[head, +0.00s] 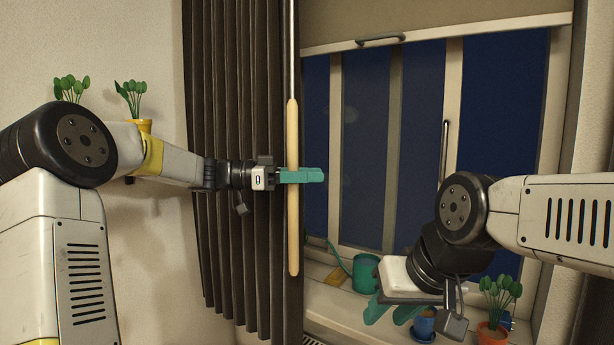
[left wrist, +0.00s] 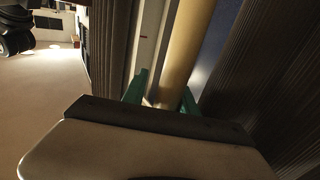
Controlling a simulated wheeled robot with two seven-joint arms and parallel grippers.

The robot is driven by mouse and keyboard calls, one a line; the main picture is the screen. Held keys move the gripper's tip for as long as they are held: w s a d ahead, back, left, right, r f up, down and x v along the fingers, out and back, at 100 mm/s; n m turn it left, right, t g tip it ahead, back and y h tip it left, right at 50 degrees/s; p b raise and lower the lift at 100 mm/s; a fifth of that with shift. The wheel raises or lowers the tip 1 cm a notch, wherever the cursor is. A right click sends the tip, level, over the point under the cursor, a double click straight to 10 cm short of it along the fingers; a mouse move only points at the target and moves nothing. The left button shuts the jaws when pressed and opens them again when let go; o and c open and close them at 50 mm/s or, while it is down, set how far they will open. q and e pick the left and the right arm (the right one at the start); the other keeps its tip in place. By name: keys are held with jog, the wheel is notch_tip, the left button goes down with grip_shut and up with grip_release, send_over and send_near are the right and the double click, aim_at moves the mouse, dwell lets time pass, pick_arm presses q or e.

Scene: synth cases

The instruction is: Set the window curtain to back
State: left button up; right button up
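The dark brown curtain (head: 230,90) hangs in folds at the left side of the window (head: 375,140). A pale wooden pull rod (head: 293,230) hangs upright in front of its right edge. In the left wrist view the rod (left wrist: 185,45) passes between the teal fingers (left wrist: 160,92), with a gap showing beside the left finger. My right gripper (head: 392,312) is open and empty, low over the window sill.
A green watering can (head: 365,273), a blue pot (head: 424,324) and a plant in an orange pot (head: 492,331) stand on the sill near my right gripper. Potted plants (head: 131,98) are on the left wall. A blind (head: 400,20) covers the window top.

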pick_arm(q)
jog(key=a, duration=0.9)
dwell(0.8)
jog(key=shift+s, duration=0.1)
